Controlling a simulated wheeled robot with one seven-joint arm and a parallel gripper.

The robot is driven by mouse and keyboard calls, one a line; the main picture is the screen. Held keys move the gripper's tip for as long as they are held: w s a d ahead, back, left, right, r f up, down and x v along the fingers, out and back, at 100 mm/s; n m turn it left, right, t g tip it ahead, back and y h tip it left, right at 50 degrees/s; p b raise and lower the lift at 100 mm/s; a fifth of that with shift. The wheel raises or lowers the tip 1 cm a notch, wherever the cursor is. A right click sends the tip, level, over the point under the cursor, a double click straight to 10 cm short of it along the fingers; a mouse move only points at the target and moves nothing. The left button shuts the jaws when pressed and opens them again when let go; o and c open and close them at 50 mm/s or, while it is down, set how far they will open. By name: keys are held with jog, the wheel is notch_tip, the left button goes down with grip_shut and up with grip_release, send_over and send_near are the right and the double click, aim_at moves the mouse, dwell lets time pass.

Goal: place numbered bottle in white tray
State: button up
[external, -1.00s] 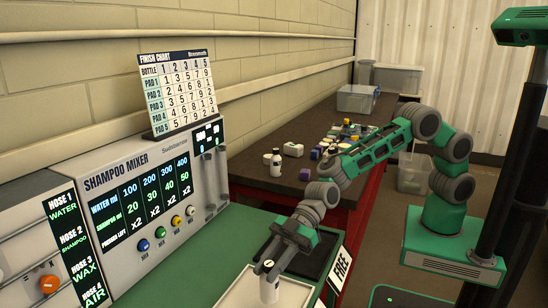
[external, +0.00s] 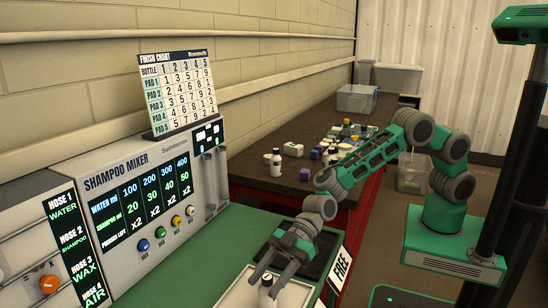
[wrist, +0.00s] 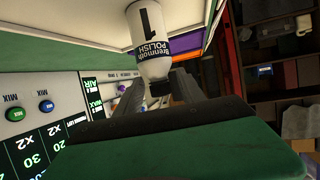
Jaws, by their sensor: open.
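The white bottle numbered 1, with a black cap and a "Polish" label, shows in the wrist view (wrist: 148,42), upside down there, its base cut off by the frame. In the external view its top (external: 266,293) is at the bottom edge, over the white tray (external: 238,293). The tray's pale surface also fills part of the wrist view (wrist: 85,25). My gripper (external: 266,284) is open, its fingers spread on either side of the bottle's cap end. In the wrist view the fingers (wrist: 155,90) are apart around the cap. Whether the base touches the tray is hidden.
A FREE sign (external: 340,268) stands right of the tray beside a dark pad (external: 318,255). The shampoo mixer (external: 150,205) with a finish chart (external: 180,92) stands left. Another bottle (external: 276,163) and several small items stand on the dark back bench (external: 240,168).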

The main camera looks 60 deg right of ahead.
jog(key=shift+r, duration=0.2)
jog(key=v, duration=1.2)
jog(key=shift+f+b, duration=0.15)
jog(key=shift+b, duration=0.3)
